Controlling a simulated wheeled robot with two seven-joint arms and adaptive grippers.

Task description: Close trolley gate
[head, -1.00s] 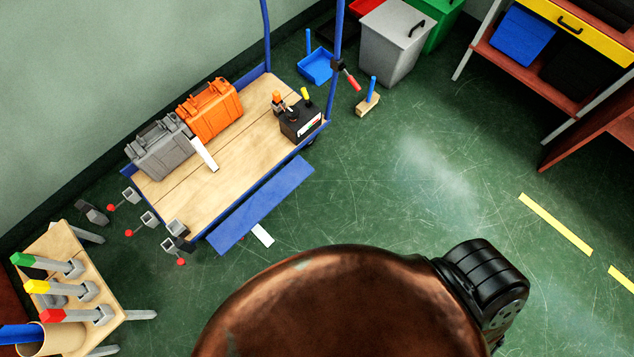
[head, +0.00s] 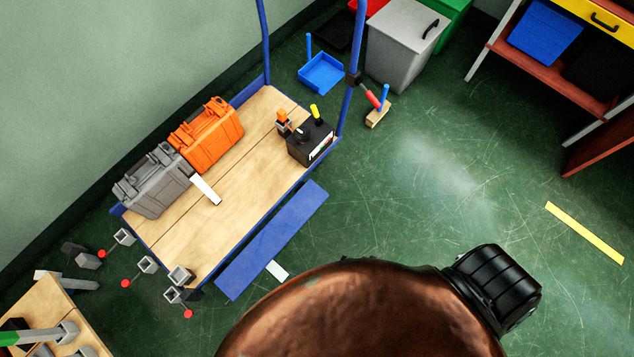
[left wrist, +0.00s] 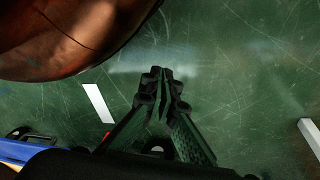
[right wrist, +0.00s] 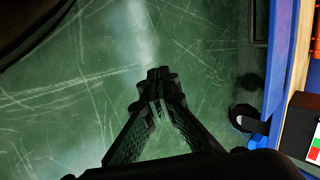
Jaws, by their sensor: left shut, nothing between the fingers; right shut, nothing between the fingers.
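The trolley (head: 215,225) has a wooden deck and a blue frame. Its gate appears to be the long flat blue panel (head: 272,240) along the near long side, lying lower than the deck and folded outward. A white strip (head: 277,270) shows at the panel's outer edge. My left gripper (left wrist: 162,80) is shut and empty over green floor in the left wrist view. My right gripper (right wrist: 160,80) is shut and empty in the right wrist view, apart from the trolley's blue edge (right wrist: 279,65). I cannot make out either gripper's fingers in the head view.
The deck carries a grey case (head: 153,182), an orange case (head: 207,135) and a black box (head: 312,142). Red-tipped clamps (head: 146,266) stick out at the trolley's left end. A wooden stand (head: 40,305) is lower left.

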